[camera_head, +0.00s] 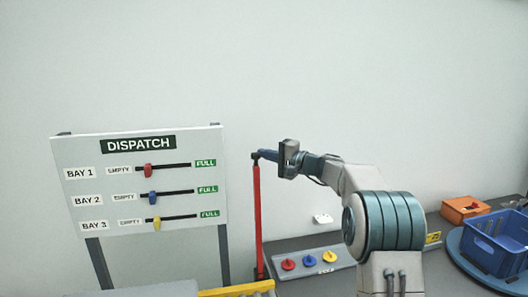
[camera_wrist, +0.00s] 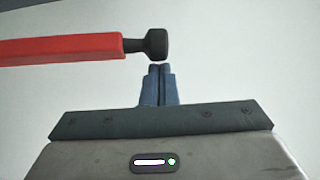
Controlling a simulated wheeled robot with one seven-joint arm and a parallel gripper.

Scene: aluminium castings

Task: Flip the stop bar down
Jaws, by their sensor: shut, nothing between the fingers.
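The stop bar (camera_head: 257,210) is a long red bar standing upright in the head view, just right of the dispatch board. Its black knobbed end (camera_head: 255,156) is at the top. In the wrist view the red bar (camera_wrist: 60,49) runs in from the left and ends in the black knob (camera_wrist: 155,44). My gripper (camera_head: 262,154) is at the height of the knob, with its blue fingers shut and empty. In the wrist view the fingertips (camera_wrist: 160,67) are right at the knob's edge; I cannot tell whether they touch it.
The dispatch board (camera_head: 110,205) with three sliders stands at the left. A yellow rail (camera_head: 237,289) lies below the bar. A grey panel (camera_head: 312,282) holds red, blue and yellow knobs. A blue crate (camera_head: 496,258) and an orange box (camera_head: 462,211) stand at the right.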

